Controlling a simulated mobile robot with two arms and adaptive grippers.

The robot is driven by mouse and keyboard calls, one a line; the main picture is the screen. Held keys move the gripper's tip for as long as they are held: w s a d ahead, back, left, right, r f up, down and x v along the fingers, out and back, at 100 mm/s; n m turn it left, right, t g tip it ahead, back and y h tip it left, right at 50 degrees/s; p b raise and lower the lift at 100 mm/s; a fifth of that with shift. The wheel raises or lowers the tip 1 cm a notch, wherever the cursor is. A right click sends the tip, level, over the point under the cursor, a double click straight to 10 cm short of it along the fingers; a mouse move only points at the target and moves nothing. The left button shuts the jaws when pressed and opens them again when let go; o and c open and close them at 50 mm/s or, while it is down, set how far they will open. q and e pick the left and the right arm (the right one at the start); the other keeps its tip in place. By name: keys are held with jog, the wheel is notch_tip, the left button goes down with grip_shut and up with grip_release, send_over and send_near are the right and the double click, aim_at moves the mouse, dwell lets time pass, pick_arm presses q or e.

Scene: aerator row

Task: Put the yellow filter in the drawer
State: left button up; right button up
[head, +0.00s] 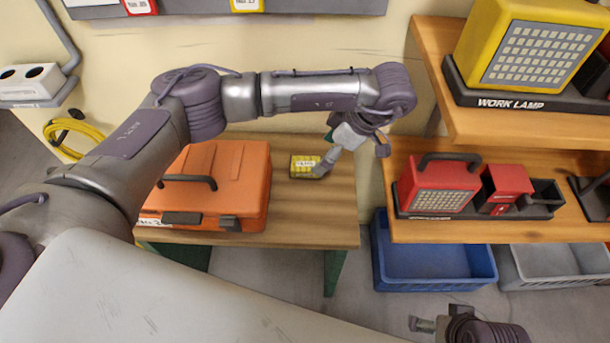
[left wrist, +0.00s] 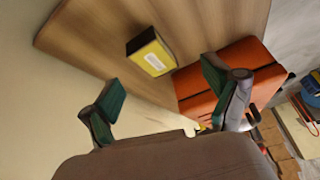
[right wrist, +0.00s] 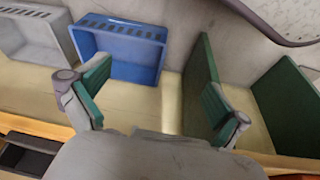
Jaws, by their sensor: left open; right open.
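The yellow filter (head: 304,166) is a small yellow box with a pale label and dark sides. It lies on the wooden bench (head: 310,225), right of an orange toolbox, and also shows in the left wrist view (left wrist: 152,56). My left gripper (head: 327,163) is close at the filter's right end in the head view. In the left wrist view its fingers are spread and empty, with the filter beyond them. My right gripper (head: 424,325) is low at the front, open and empty, away from the filter. I cannot make out a drawer in any view.
The orange toolbox (head: 240,170) fills the bench's left part. Shelves at right hold a yellow work lamp (head: 540,52) and a red lamp (head: 437,188). A blue crate (head: 430,280) and a grey crate (head: 555,277) stand below. The bench front is clear.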

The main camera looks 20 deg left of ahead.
aim_at(307, 164)
pick_arm(q)
jog(key=shift+w+f+n, duration=0.1)
jog(key=shift+n, duration=0.4)
jog(key=shift+a+f, duration=0.15)
jog(key=shift+f, duration=0.1)
jog(key=shift+b+x, duration=0.4)
jog(key=shift+x, duration=0.5)
jog(key=shift+w+a+f, duration=0.1)
jog(key=shift+a+f, duration=0.15)
jog(key=shift+a, duration=0.05)
jog(key=x, duration=0.1)
jog(key=b+x, duration=0.1)
jog(key=x, duration=0.1)
jog(key=shift+w+a+f, duration=0.25)
jog(key=shift+a+f, duration=0.2)
jog(key=shift+f, duration=0.05)
jog(key=c, duration=1.4)
pick_arm(e)
jog(key=w+a+r+t+y, duration=0.1)
jog(key=w+a+r+t, duration=0.1)
jog(key=w+t, duration=0.2)
jog(key=shift+w+r, duration=0.4)
jog(key=shift+w, duration=0.75)
